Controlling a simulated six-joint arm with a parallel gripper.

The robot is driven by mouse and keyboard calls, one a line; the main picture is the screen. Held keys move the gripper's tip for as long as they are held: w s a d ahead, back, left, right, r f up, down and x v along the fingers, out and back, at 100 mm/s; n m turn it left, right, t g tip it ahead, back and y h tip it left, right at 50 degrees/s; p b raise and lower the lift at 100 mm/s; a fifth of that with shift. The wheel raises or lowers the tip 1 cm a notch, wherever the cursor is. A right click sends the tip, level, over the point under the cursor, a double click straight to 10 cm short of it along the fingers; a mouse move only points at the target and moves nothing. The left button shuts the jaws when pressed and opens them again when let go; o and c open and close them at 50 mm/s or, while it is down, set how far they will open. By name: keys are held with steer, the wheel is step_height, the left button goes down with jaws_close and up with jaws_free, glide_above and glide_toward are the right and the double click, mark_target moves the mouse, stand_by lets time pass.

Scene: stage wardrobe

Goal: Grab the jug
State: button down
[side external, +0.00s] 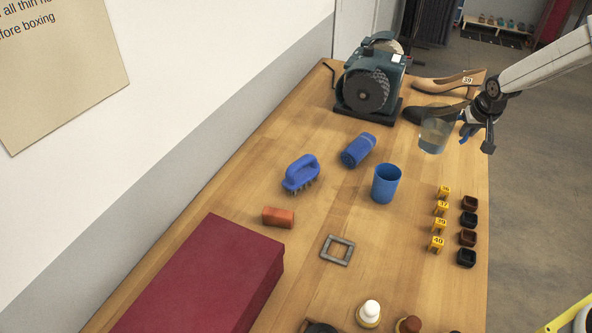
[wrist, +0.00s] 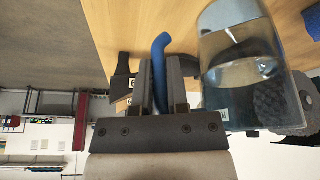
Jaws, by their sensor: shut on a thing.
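The jug (side external: 434,136) is clear, with bluish liquid in it and a blue handle. It is at the right side of the wooden table, in front of the shoes. My gripper (side external: 469,129) reaches in from the right and is shut on the jug's handle. In the wrist view the blue handle (wrist: 161,66) lies between the two fingers, and the jug's clear body (wrist: 240,75) is just to their right. I cannot tell for certain whether its base touches the table.
A bench grinder (side external: 370,85) and a tan shoe (side external: 445,84) stand behind. Yellow number tags (side external: 441,207) and small dark trays (side external: 468,219) line the right edge.

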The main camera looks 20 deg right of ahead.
steer(key=s+a+r, duration=0.3)
steer(key=s+r, duration=0.4)
steer(key=s, duration=0.4)
steer(key=shift+a, duration=0.15)
stand_by(0.7)
steer(key=shift+s+r, duration=0.1)
steer(key=shift+r, duration=0.05)
